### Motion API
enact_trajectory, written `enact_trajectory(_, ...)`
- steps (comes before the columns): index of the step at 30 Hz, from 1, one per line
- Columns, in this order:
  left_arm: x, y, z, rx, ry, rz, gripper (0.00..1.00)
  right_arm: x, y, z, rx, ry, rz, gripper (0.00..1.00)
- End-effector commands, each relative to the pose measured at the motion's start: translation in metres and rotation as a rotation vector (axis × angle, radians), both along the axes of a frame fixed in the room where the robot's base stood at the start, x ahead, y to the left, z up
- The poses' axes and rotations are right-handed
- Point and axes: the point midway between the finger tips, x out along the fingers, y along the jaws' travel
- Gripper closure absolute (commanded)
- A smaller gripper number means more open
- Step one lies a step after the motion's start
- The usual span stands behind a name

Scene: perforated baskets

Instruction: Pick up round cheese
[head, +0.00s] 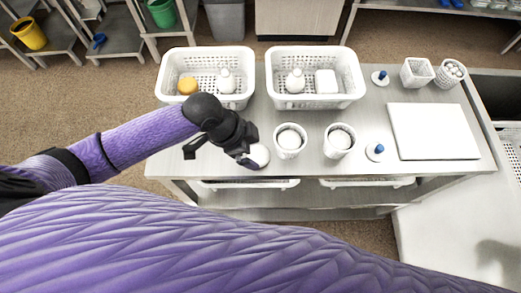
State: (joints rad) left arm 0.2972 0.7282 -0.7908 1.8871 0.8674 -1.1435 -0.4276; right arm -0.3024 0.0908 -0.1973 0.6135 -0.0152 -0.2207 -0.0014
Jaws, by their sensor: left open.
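A round white piece (259,155), which looks like the round cheese, lies on the light grey table (300,178) near its front edge. My left gripper (219,155) is open, with its fingers spread, just left of this piece. Its right finger overlaps the left rim of the piece in the picture; I cannot tell whether they touch. A yellow-orange round item (188,85) sits in the left white basket (206,101). My right gripper is out of view.
A second white basket (316,101) stands beside the first, holding white items. Two white cups (290,153) (339,155) stand right of the round piece. A white board (433,131), blue-knobbed discs (380,78) (375,152) and small containers (417,73) (449,85) are further right.

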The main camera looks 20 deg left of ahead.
Motion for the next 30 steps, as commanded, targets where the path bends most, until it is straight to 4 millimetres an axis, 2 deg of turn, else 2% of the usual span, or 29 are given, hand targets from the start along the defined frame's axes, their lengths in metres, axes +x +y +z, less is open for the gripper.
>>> enact_trajectory(3,0.009,0.021,0.015,0.033,0.01,-0.063,0.0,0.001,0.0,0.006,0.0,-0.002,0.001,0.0)
enact_trajectory(5,0.011,0.024,0.013,0.035,0.015,-0.077,0.0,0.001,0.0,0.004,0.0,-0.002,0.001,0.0)
enact_trajectory(19,0.022,-0.003,-0.071,0.033,0.021,-0.079,0.0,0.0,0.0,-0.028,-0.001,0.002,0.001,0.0)
enact_trajectory(22,0.023,-0.006,-0.078,0.035,0.019,-0.079,0.0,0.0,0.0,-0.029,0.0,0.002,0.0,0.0)
enact_trajectory(28,0.023,-0.007,-0.077,0.034,0.018,-0.078,0.0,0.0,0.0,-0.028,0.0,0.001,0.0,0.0)
enact_trajectory(30,0.023,-0.007,-0.077,0.034,0.019,-0.079,0.15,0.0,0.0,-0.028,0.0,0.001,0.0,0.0)
